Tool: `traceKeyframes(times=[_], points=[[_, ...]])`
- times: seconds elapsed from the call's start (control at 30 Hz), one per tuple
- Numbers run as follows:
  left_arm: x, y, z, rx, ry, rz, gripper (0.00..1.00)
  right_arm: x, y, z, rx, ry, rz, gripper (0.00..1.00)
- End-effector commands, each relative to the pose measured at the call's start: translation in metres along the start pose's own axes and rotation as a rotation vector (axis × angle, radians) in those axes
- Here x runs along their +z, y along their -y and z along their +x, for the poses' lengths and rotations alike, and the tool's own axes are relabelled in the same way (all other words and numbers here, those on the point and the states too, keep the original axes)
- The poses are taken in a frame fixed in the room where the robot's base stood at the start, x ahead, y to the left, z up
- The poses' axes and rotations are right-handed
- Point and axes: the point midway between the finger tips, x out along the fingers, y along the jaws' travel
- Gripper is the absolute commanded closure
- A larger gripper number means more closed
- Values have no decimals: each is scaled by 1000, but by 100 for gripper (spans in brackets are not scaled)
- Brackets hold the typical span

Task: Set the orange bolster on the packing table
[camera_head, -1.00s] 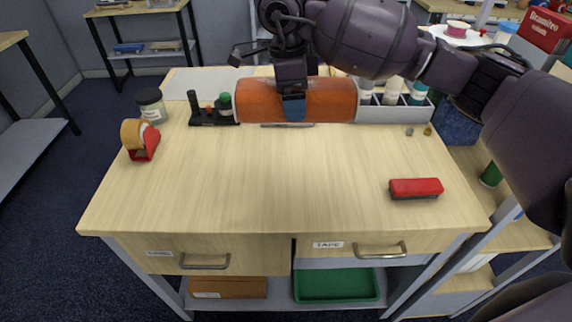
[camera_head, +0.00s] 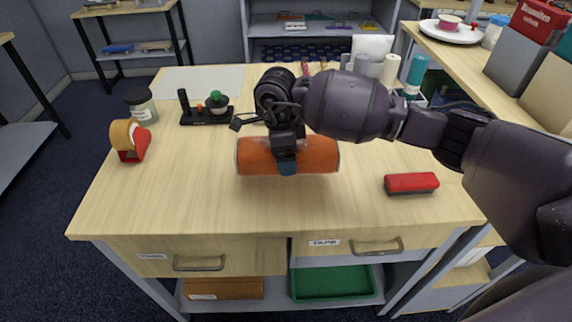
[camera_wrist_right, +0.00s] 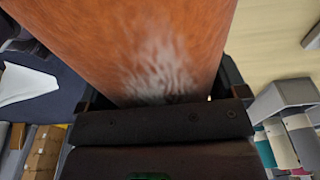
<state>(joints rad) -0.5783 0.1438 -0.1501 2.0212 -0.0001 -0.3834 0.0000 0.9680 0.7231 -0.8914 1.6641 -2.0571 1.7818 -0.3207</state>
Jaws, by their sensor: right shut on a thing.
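The orange bolster (camera_head: 320,155) lies level, left to right, over the middle of the packing table (camera_head: 200,205). My right gripper (camera_head: 287,163) is shut on its middle from above. In the right wrist view the bolster (camera_wrist_right: 130,35) fills the space between the fingers of my right gripper (camera_wrist_right: 160,95). I cannot tell whether its underside touches the wood or is slightly above it. My left gripper is not in view.
A tape dispenser (camera_head: 128,140), a jar (camera_head: 141,106) and a black stand (camera_head: 206,116) are at the left. A red-topped stapler or brush (camera_head: 411,183) lies at the right. Bottles (camera_head: 414,76) stand at the back right. The front of the tabletop is clear.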

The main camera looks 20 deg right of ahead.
Motion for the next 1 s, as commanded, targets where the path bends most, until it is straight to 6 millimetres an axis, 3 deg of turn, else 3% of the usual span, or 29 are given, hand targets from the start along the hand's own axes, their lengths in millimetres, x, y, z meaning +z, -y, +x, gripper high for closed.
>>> traceKeyframes(times=[0.37,0.77,0.8,1.0], points=[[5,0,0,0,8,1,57,5,0,41,2,-1,0,42],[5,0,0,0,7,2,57,5,0,45,-1,-1,0,42],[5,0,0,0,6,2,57,5,0,44,0,-1,0,3],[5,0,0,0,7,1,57,5,0,44,-1,0,0,0]])
